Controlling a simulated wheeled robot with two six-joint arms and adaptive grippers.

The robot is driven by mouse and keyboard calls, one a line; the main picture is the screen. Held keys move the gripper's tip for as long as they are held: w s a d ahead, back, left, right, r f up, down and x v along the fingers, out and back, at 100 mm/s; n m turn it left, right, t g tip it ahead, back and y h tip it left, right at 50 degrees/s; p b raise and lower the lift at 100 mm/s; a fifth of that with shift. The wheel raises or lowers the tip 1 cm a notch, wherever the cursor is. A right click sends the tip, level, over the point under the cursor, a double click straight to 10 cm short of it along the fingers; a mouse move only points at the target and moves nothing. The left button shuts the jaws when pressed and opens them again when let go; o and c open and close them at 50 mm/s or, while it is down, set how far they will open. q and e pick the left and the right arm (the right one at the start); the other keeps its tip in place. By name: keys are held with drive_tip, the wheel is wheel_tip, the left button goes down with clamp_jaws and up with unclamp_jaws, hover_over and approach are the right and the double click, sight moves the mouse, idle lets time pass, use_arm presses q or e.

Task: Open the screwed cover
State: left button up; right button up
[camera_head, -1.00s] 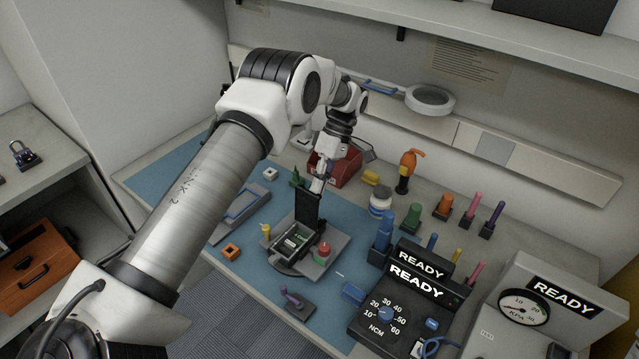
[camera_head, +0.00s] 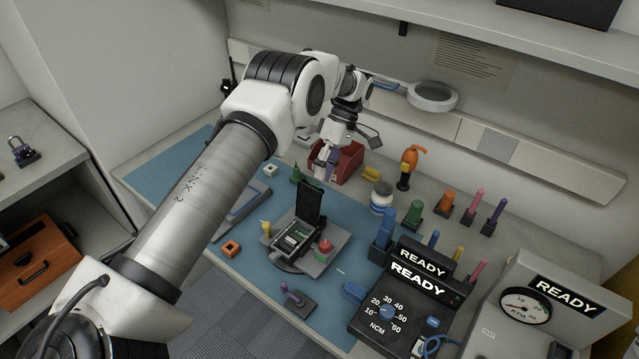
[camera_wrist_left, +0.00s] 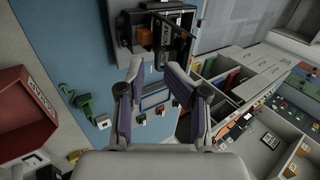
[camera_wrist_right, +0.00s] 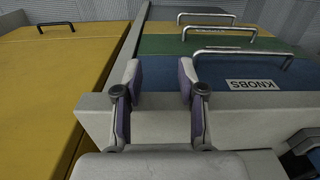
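The radio (camera_head: 292,240) sits on a grey fixture plate (camera_head: 333,243) on the blue mat. In the left wrist view the dark cover (camera_wrist_left: 166,44) shows near the top, past the fingers. My left gripper (camera_wrist_left: 153,72) is open and empty; in the head view it hangs beyond the cover, in front of the red bin, apart from the cover. My right gripper (camera_wrist_right: 161,68) is open and empty, away from the radio. Cover screws are too small to make out.
A red bin (camera_head: 349,163) stands behind the mat. A red-topped pot (camera_head: 324,251) and a yellow piece (camera_head: 266,229) flank the radio. Drivers on stands and the torque box (camera_head: 387,313) are at right. In the right wrist view, a drawer labelled KNOBS (camera_wrist_right: 250,100) lies ahead.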

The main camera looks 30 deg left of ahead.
use_arm(q)
drive_tip(key=v, duration=0.3)
drive_tip(key=shift+w+d+r, duration=0.1)
drive_tip(key=shift+w+r, duration=0.15)
drive_tip(key=shift+r, duration=0.1)
drive_tip(key=shift+c, duration=0.3)
